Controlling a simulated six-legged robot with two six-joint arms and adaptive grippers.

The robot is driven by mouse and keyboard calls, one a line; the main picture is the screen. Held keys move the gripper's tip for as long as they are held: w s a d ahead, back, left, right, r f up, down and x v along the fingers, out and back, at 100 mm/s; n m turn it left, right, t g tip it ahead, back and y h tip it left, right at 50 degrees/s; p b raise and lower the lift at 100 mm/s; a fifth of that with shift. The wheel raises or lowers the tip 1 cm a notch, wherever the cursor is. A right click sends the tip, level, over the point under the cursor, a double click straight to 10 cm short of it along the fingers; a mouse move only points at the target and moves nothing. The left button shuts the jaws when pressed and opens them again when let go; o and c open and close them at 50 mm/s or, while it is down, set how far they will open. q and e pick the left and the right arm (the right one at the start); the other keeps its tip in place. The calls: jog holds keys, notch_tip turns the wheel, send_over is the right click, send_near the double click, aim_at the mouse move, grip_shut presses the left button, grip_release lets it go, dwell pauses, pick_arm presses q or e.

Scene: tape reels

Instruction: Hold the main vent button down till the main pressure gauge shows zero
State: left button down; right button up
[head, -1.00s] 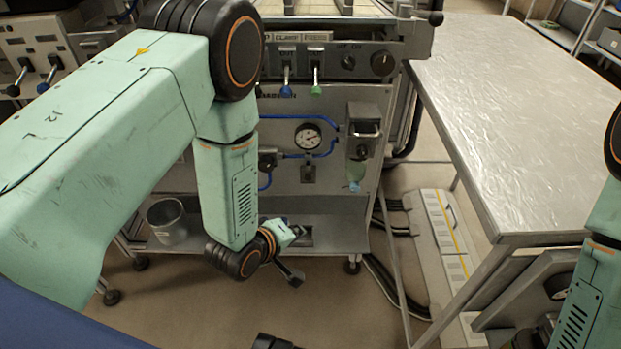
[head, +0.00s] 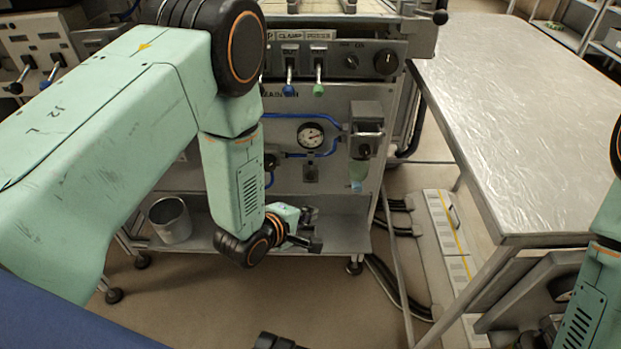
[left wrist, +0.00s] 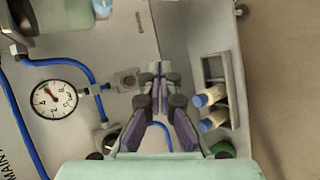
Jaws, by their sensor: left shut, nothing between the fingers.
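The main pressure gauge (head: 311,135) is a round white dial on the grey front panel, also in the left wrist view (left wrist: 57,100). Its needle is visible but I cannot read the value. Below the gauge is a small square fitting with a round centre (head: 311,172), seemingly the main vent button; it also shows in the left wrist view (left wrist: 127,82). My left gripper (head: 314,228) is shut and empty, lower than this fitting and in front of the cart. In the left wrist view its fingertips (left wrist: 158,72) appear beside the fitting, with no visible contact.
Blue tubing (head: 300,117) runs around the gauge. A filter bowl unit (head: 365,140) hangs to the right. A metal bucket (head: 170,220) stands on the lower shelf. A tray with blue-capped bottles (left wrist: 212,98) shows in the wrist view. A steel table (head: 520,110) stands right.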

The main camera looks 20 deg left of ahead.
aim_at(311, 177)
pick_arm(q)
jog(key=w+a+b, duration=0.2)
jog(key=w, duration=0.5)
jog(key=shift+w+a+b, duration=0.15)
jog(key=shift+w+b, duration=0.15)
jog(key=shift+w, duration=0.1)
jog(key=shift+w, duration=0.15)
dwell(1.1)
jog(key=shift+w+a, duration=0.1)
jog(key=shift+w, duration=0.15)
